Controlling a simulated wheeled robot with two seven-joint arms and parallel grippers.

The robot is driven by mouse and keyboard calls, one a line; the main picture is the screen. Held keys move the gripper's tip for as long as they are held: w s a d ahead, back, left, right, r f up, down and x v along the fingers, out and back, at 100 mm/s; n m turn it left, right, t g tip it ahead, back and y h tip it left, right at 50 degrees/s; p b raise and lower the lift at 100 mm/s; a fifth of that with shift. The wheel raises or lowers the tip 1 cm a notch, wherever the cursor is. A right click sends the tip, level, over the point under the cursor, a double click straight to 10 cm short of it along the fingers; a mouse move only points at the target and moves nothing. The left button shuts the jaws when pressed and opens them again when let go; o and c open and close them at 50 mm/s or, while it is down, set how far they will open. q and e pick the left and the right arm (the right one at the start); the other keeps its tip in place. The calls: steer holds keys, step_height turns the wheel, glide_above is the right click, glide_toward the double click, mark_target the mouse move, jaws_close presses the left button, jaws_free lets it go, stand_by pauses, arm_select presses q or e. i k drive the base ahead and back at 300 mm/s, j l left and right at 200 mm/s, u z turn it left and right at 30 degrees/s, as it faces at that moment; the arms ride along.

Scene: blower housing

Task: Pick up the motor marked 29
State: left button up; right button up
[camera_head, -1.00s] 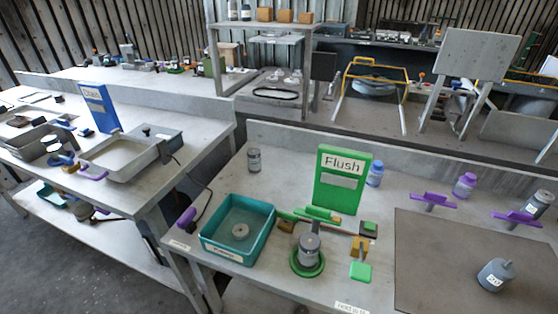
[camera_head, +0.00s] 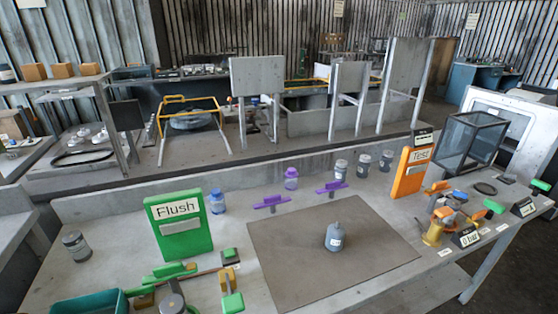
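A grey cylindrical motor (camera_head: 335,238) with a short shaft on top stands upright on the brown-grey mat (camera_head: 285,262). It has a white label on its side with small dark marks, too small to read surely. Another grey part (camera_head: 171,303), with a round body, is cut off by the bottom edge near the green tools. Neither of my grippers is in view.
A green Flush sign (camera_head: 180,226) stands left of the mat and an orange Test sign (camera_head: 410,172) right of it. Purple-handled tools (camera_head: 270,201) and several jars (camera_head: 340,169) line the back. A teal bin (camera_head: 92,303) is at bottom left. The mat around the motor is clear.

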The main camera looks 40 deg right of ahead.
mark_target(336, 232)
steer(key=l+z, duration=0.15)
steer(key=z, duration=1.35)
